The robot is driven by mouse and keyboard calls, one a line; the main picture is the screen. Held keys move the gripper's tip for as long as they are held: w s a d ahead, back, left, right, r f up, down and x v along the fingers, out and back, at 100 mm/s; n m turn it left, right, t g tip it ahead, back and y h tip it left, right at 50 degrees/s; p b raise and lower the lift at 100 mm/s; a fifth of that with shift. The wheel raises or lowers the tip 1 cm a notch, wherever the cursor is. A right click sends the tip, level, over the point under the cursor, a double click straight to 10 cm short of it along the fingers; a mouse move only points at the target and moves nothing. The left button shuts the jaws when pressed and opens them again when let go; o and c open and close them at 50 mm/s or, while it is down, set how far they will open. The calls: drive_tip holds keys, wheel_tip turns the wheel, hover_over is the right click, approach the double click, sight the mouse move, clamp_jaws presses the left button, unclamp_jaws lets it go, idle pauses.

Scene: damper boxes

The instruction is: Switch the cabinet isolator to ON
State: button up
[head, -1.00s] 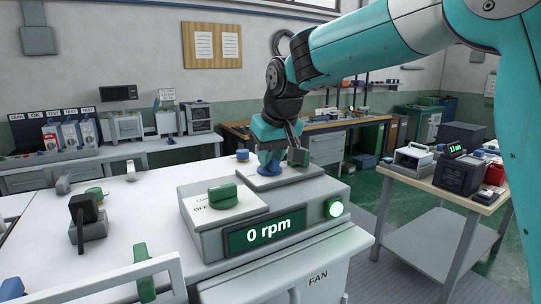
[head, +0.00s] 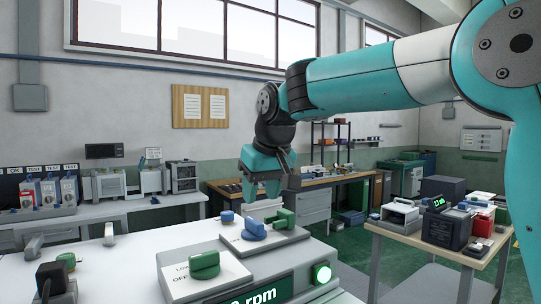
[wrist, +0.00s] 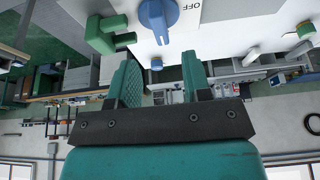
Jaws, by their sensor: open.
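A light grey cabinet-top box (head: 318,254) carries two rotary knobs on raised plates. The green knob (head: 205,264) has a plate with an OFF mark. The blue knob (head: 253,230) sits further back. In the wrist view the blue knob (wrist: 158,14) shows a white pointer line, with OFF printed beside it. I cannot read which knob is the isolator. My gripper (head: 264,192) is above and apart from the blue knob. In the wrist view my gripper (wrist: 158,62) is open, with nothing between its fingers.
A green handle (head: 284,218) stands right of the blue knob, and a small blue knob (head: 227,216) behind it. A cart (head: 398,230) with instruments stands at the right.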

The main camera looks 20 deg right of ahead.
drive_tip(key=v, duration=1)
drive_tip(key=s+a+f+n+g+y, duration=0.1)
drive_tip(key=s+a+f+n+g, duration=0.1)
drive_tip(key=s+f, duration=1)
drive_tip(key=s+a+f+n+g+y, duration=0.2)
drive_tip(key=s+a+f+n, duration=0.1)
drive_tip(key=s+f, duration=0.9)
drive_tip(key=shift+s+a+g, duration=0.3)
drive_tip(key=shift+s+a, duration=0.2)
drive_tip(key=shift+s, duration=0.05)
drive_tip(key=shift+f, duration=0.15)
